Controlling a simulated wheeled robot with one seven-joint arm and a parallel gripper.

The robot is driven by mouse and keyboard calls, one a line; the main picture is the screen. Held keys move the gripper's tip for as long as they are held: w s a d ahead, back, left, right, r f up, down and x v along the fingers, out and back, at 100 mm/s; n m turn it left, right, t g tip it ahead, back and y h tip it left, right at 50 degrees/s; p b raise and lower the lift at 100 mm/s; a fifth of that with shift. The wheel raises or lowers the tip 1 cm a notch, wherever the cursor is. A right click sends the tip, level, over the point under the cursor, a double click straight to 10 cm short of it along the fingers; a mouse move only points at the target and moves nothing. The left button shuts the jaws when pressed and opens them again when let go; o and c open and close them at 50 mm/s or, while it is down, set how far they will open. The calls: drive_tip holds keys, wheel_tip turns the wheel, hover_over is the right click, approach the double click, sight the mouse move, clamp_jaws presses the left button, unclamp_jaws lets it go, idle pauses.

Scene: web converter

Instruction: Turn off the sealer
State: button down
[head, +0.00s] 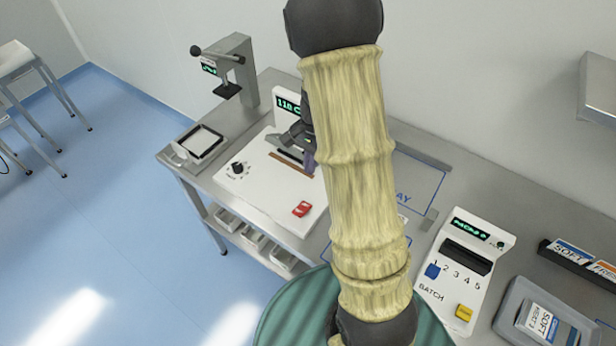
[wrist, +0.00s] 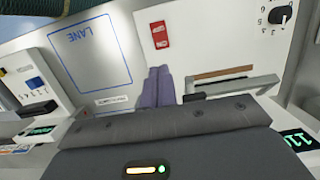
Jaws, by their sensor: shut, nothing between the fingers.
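The sealer (head: 262,192) is a white flat-topped machine on the steel bench, with a lit green display (head: 288,104) at its back. A red rocker switch (head: 302,208) sits near its front right corner, and it also shows in the wrist view (wrist: 160,35). A black dial (head: 237,168) is at its left side. My gripper (wrist: 158,86) is shut and empty, its purple fingers together over the sealer, beside the brown sealing strip (wrist: 222,74). The fingertips are apart from the red switch. In the head view my arm hides part of the sealer's right side.
A grey press (head: 240,66) stands at the back left, with a small tray (head: 201,143) in front. A white batch unit (head: 463,270) with a yellow button stands at right, near a grey bin (head: 507,318). The blue-outlined lane area (wrist: 90,58) is clear.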

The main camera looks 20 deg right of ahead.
drive_tip(key=shift+w+r, duration=0.15)
drive_tip(key=shift+r, duration=0.1)
drive_tip(key=shift+s+a+y+b, duration=0.25)
drive_tip(key=shift+a+y+b, duration=0.05)
drive_tip(key=shift+a+b, duration=0.35)
drive_tip(key=shift+a, duration=0.1)
idle(0.5)
